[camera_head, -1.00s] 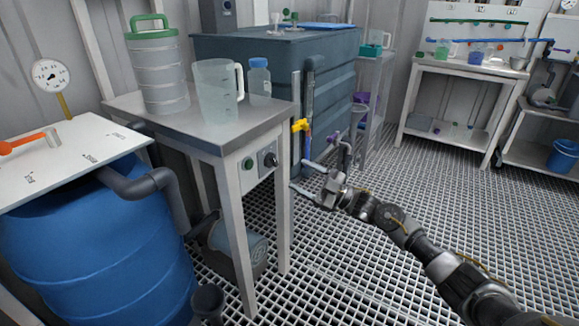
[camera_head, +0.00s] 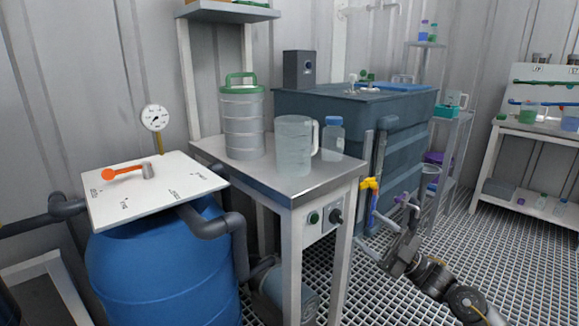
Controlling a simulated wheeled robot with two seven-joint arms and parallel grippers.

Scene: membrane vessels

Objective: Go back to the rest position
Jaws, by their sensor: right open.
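My right gripper (camera_head: 378,246) is at the lower right, in front of the dark tank (camera_head: 300,103). Its jaws are open, with nothing seen between them. It is beside the steel table and below the yellow valve handle (camera_head: 370,184), apart from the vessels on the table. My right arm comes in from the bottom right. My left gripper is not in view.
A steel table (camera_head: 270,182) carries a green-lidded canister (camera_head: 243,125), a clear jug (camera_head: 294,147) and a blue-capped bottle (camera_head: 332,140). A blue barrel (camera_head: 160,265) with an orange-handled valve (camera_head: 122,173) stands left. Grating floor (camera_head: 480,255) is open at right.

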